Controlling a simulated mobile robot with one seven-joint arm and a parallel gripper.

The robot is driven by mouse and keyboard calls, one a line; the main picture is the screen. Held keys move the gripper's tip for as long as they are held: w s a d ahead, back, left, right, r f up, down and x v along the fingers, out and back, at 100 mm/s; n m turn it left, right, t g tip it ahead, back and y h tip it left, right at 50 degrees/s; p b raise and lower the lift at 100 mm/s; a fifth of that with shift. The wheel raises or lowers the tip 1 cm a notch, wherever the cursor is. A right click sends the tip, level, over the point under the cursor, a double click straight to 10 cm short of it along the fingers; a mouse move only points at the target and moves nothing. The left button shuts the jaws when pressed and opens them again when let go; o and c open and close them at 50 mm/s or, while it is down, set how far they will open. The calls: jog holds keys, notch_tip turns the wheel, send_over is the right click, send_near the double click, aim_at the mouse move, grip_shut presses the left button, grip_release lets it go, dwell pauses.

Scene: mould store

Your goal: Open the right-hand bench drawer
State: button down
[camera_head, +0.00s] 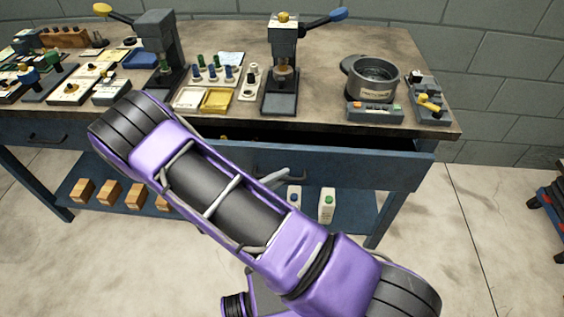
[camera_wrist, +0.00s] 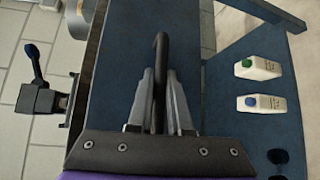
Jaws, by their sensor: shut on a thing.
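The right-hand bench drawer (camera_head: 375,168) stands partly pulled out in the head view, with a dark gap behind its blue front. Its dark bar handle (camera_wrist: 162,50) shows in the wrist view, standing out from the blue drawer front (camera_wrist: 125,75). My gripper (camera_wrist: 160,82) is shut on the handle, with one grey finger on each side of it. In the head view my arm covers the left part of the drawer front and most of the gripper. The drawer's inside is mostly in shadow.
The bench top (camera_head: 330,125) carries presses, a round grey pot (camera_head: 374,78), trays and small parts. The left drawer (camera_head: 50,133) looks shut. Wooden blocks and white bottles (camera_head: 327,205) stand on the lower shelf.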

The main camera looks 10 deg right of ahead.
jog(key=s+a, duration=0.2)
jog(key=s, duration=0.6)
jog(key=s+a, duration=0.3)
jog(key=s, duration=0.4)
jog(key=shift+s+b, duration=0.4)
jog(key=shift+b, duration=0.05)
jog(key=shift+a, duration=0.1)
jog(key=c, duration=0.8)
grip_release()
jog(key=shift+c, duration=0.2)
jog(key=v, duration=1.7)
jog(key=shift+a, duration=0.2)
jog(key=shift+s+r, duration=0.1)
